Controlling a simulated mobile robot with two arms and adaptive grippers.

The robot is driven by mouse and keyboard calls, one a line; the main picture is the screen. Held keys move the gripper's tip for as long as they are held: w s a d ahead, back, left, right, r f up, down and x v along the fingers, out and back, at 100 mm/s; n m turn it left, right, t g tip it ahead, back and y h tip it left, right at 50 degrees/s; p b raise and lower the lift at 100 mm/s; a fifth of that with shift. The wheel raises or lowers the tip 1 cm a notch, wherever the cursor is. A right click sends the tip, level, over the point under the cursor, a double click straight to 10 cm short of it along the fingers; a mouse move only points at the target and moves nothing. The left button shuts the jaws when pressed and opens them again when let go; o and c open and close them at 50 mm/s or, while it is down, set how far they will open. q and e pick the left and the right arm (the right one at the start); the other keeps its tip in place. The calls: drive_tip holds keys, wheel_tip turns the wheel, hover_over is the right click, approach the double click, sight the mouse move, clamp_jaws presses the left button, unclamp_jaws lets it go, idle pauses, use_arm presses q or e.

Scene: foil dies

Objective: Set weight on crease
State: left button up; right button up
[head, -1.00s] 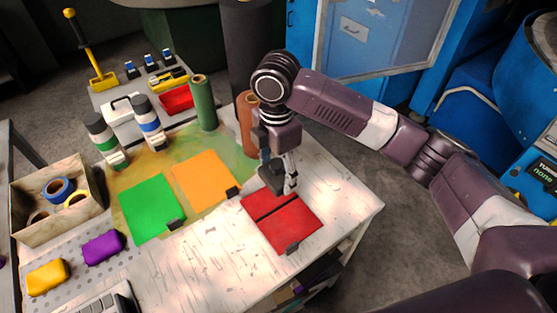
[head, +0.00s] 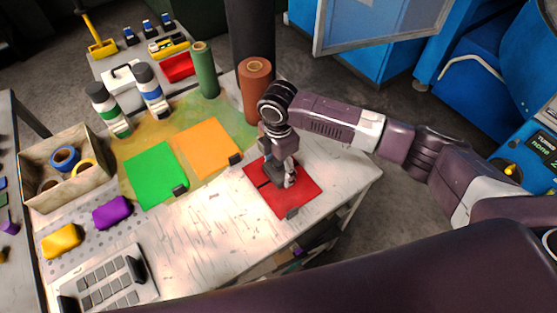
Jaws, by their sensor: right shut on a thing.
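A red sheet (head: 302,191) lies on the right part of the white worktable, with a dark crease line (head: 263,186) across it and a small dark clip (head: 292,212) at its front edge. My right gripper (head: 283,181) is shut on a dark grey block-like weight (head: 273,172), low over the red sheet near the crease. The gripper and weight hide much of the crease. I cannot tell whether the weight touches the sheet. My left gripper is not in view.
A green sheet (head: 153,172) and an orange sheet (head: 206,146) lie to the left. Green (head: 205,72) and brown (head: 254,92) rolls stand behind. A box of tape rolls (head: 40,187), purple (head: 111,212) and yellow (head: 61,241) blocks are at left.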

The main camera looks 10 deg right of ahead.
idle(0.3)
drive_tip(key=o, duration=2.1)
drive_tip(key=shift+s+f, duration=0.1)
wheel_tip(320, 180, up, 12)
drive_tip(key=shift+r+b, duration=0.15)
drive_tip(key=shift+b, duration=0.95)
